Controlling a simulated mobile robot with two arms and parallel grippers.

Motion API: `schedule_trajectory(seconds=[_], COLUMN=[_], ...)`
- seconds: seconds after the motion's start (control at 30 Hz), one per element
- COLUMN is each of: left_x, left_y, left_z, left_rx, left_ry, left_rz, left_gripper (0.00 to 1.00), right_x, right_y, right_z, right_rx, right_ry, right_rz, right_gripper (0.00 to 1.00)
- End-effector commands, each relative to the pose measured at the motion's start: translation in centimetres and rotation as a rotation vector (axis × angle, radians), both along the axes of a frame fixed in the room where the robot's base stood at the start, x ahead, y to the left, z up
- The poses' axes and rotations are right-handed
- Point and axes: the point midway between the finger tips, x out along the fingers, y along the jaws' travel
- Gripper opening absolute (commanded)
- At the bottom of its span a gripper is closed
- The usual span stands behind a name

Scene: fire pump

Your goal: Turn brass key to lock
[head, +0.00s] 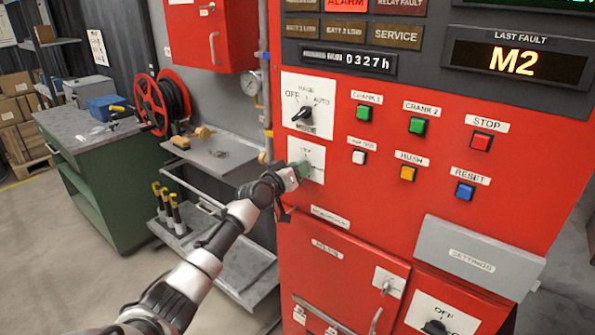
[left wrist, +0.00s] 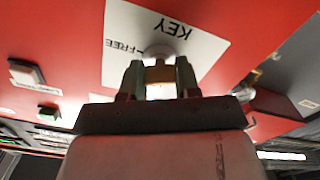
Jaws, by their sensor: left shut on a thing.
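My left gripper (head: 302,170) reaches to the white key plate (head: 313,153) on the red panel, below the mode selector. In the left wrist view the plate (left wrist: 125,65) appears upside down, with "KEY" and "FREE" readable. There the two fingers of my left gripper (left wrist: 159,75) are closed on the brass key (left wrist: 159,76), in front of a round pale lock collar (left wrist: 158,51). Only a small part of the key shows between the fingers; its angle cannot be told. In the head view the gripper hides the key. My right gripper is not in view.
The mode selector (head: 303,115) sits just above the key plate. Several push buttons, including a white one (head: 359,158), lie to the right. A grey settings cover (head: 478,257) juts out lower right. A grey shelf (head: 215,158) and green bench (head: 115,190) stand left.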

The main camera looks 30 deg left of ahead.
Motion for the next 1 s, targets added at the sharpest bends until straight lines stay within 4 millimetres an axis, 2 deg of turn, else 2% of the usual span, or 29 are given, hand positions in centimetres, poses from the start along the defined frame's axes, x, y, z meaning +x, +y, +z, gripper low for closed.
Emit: schedule_trajectory(seconds=[0.37,1.0], left_x=[0.0,0.0], left_y=[0.0,-0.1], left_z=[-0.1,0.0], left_rx=[-0.360,-0.929], left_ry=[0.029,0.076], left_rz=[0.000,0.000], left_gripper=[0.08,0.08], right_x=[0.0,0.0], right_y=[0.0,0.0], right_z=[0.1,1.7], right_rx=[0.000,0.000], right_ry=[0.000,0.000], right_rz=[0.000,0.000], right_gripper=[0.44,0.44])
